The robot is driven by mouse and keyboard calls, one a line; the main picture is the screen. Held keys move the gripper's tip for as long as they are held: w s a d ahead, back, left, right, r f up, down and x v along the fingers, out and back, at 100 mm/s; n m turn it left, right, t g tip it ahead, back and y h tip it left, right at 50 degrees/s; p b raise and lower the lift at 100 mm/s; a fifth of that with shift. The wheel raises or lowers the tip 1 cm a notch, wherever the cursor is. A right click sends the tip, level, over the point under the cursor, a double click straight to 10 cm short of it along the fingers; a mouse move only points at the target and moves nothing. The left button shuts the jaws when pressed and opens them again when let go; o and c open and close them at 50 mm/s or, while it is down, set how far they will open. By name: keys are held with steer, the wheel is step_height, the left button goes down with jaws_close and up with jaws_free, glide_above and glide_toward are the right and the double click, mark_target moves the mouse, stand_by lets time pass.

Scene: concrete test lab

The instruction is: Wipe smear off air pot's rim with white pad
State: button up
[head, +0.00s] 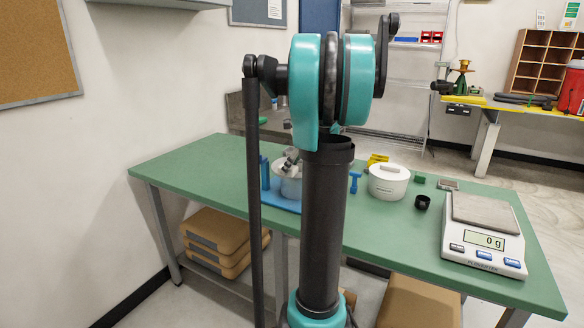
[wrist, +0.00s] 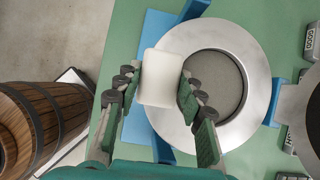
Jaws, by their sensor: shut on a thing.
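The air pot (wrist: 256,72) shows in the wrist view as a broad shiny metal ring around a grey round centre. In the head view the air pot (head: 289,188) stands on a blue base, largely behind my arm. My gripper (wrist: 160,84) is shut on the white pad (wrist: 161,77), a rounded block between its two fingers. The pad overlaps the left part of the ring in the wrist view; I cannot tell whether it touches. No smear can be made out; the pad and fingers hide part of the rim.
The blue base (wrist: 155,28) has upright posts around the pot. On the green bench (head: 400,235) stand a white lidded tub (head: 388,181), a small black cup (head: 422,202) and a scale (head: 484,236) reading 0 g. A wooden barrel (wrist: 45,122) is at left in the wrist view.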

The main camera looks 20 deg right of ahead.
steer(key=shift+w+a+f, duration=0.1)
steer(key=shift+w+a, duration=0.55)
steer(key=shift+w, duration=0.1)
steer(key=shift+s+d, duration=0.15)
steer(key=shift+s+d, duration=0.35)
steer(key=shift+s, duration=0.1)
steer(key=shift+r, duration=3.6)
